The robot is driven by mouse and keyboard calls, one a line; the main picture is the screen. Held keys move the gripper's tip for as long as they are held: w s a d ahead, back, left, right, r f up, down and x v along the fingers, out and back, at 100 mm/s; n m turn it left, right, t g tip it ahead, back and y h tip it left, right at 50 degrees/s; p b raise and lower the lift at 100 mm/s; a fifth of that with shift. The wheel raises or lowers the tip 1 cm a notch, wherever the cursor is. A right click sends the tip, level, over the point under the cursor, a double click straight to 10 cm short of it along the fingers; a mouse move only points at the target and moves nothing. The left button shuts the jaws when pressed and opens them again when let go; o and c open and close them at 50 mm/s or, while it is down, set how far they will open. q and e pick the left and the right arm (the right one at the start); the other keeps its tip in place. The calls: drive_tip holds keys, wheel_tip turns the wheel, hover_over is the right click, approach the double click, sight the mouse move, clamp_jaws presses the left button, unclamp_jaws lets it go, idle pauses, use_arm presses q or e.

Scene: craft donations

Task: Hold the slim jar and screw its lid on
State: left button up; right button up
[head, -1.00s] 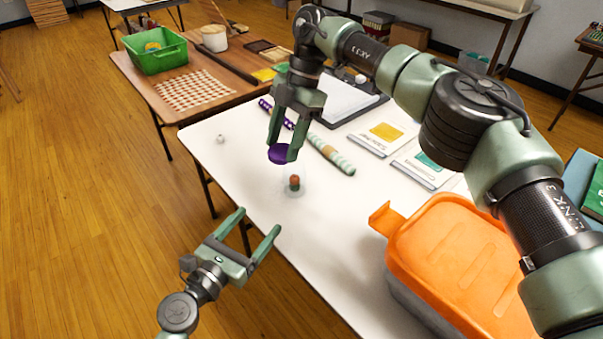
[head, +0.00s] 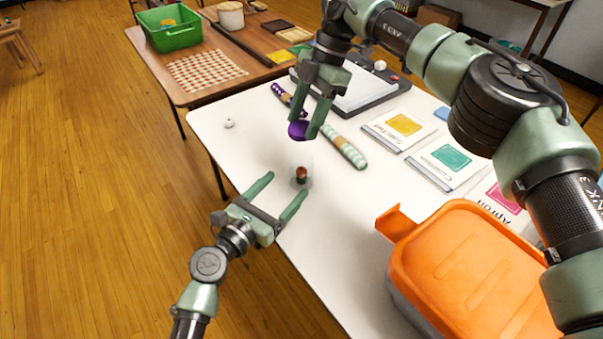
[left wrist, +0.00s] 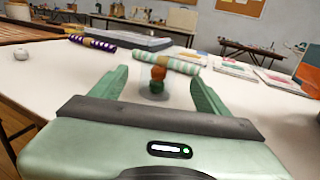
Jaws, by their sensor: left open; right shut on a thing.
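The slim jar (head: 302,166) looks clear, with something brown-orange and green inside. It stands upright on the white table near its left edge, and shows between the fingers in the left wrist view (left wrist: 157,83). My left gripper (head: 287,184) is open and empty, its fingertips pointing at the jar; I cannot tell whether the jar is within their reach. My right gripper (head: 304,128) is shut on the purple lid (head: 297,130), held beyond and above the jar, apart from it. The fingers hide part of the lid. The jar's rim is hard to make out.
A patterned roll (head: 343,147) lies close behind the jar. An orange-lidded box (head: 470,265) stands at the near right. Labelled packets (head: 445,160) lie at the right. A small white ball (head: 229,124) lies at the left. The table between ball and jar is clear.

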sight(295, 176)
use_arm(q)
drive_tip(key=x, duration=0.8)
drive_tip(key=shift+w+d, duration=0.1)
clamp_jaws()
